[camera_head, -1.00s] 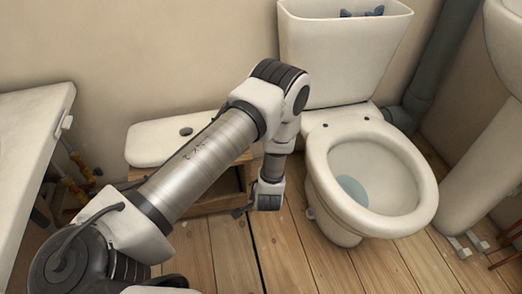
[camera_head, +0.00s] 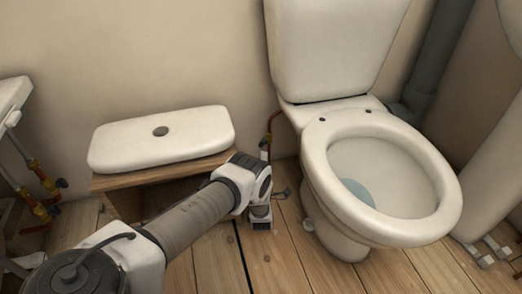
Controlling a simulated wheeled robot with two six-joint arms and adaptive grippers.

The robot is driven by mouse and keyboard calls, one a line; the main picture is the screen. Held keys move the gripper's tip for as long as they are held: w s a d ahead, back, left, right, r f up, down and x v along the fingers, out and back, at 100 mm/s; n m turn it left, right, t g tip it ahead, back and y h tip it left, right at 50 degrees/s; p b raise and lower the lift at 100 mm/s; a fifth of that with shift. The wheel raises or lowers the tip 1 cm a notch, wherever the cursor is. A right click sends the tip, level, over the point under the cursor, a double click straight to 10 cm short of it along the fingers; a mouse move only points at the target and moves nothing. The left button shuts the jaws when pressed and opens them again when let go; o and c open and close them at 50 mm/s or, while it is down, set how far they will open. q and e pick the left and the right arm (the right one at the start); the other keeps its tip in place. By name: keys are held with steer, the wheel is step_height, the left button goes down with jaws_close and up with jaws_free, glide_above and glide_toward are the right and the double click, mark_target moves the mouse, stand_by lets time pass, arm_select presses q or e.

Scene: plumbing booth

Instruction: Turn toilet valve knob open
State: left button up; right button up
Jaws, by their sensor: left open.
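The white toilet (camera_head: 318,165) stands right of centre with its bowl open and its tank (camera_head: 335,50) behind. A thin copper-coloured pipe (camera_head: 271,124) runs down the wall just left of the toilet. A small fitting (camera_head: 265,146) shows at its lower end; I cannot make out the valve knob clearly. My left arm reaches in from the bottom left. My right gripper is not in view.
A white tank lid (camera_head: 160,139) lies on a wooden box (camera_head: 130,181) left of the gripper. A sink with pipes (camera_head: 40,178) is at the far left. A pedestal (camera_head: 492,160) and grey drainpipe (camera_head: 432,70) stand at the right. The plank floor (camera_head: 275,260) in front is clear.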

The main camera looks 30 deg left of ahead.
mark_target(261, 145)
arm_select(q)
steer(key=b+x, duration=0.4)
steer(key=x, duration=0.3)
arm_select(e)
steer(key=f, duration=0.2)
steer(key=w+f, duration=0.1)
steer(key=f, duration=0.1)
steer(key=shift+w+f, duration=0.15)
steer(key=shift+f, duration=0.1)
arm_select(q)
steer(key=shift+w+a, duration=0.1)
steer(key=shift+r, duration=0.15)
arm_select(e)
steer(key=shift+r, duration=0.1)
